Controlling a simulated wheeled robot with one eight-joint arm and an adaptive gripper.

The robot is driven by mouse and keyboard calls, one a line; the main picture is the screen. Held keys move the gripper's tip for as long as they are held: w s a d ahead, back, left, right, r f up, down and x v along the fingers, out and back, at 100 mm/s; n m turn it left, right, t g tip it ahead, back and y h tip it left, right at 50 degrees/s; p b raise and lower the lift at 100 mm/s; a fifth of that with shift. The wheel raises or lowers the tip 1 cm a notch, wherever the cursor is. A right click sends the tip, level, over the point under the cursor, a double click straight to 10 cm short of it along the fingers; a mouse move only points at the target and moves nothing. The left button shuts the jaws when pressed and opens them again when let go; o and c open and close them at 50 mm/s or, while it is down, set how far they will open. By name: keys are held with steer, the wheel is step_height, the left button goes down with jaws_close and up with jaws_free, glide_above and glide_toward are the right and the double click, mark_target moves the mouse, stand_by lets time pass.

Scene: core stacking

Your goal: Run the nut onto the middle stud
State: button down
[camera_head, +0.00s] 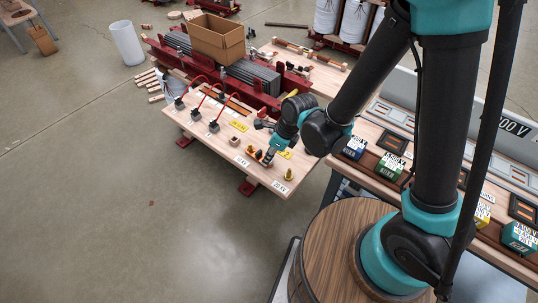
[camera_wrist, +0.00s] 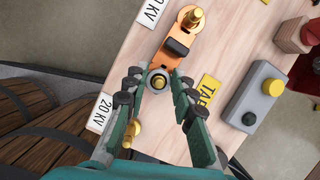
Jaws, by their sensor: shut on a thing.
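The middle stud (camera_wrist: 159,83) shows its brass tip inside a grey ring-shaped nut (camera_wrist: 151,77) in the wrist view. My gripper (camera_wrist: 158,84) has one finger on each side of the nut and is shut on it. In the head view my gripper (camera_head: 268,156) points down at the row of studs and hides the middle one. A copper link (camera_wrist: 168,57) with a dark block on it runs from the upper brass stud (camera_wrist: 194,17) to the middle one. A third brass stud (camera_wrist: 133,130) stands below, partly behind the left finger. How far the nut is threaded is not clear.
The wooden board (camera_head: 215,160) carries a row of black devices with red leads (camera_head: 213,127) to the left. A grey box with a yellow button (camera_wrist: 260,92) and a yellow tag (camera_wrist: 209,87) lie right of the studs. A 20 KV label (camera_wrist: 101,113) lies left.

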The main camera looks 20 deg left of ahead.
steer(key=m+t, duration=0.1)
steer(key=m, duration=0.2)
steer(key=shift+w+m, duration=0.1)
steer(key=shift+m, duration=0.7)
steer(key=c, duration=1.2)
jaws_free()
steer(key=shift+d+r, duration=0.1)
steer(key=shift+s+v, duration=0.1)
steer(key=shift+v, duration=2.85)
steer(key=shift+s+v, duration=0.15)
steer(key=shift+v, duration=2.75)
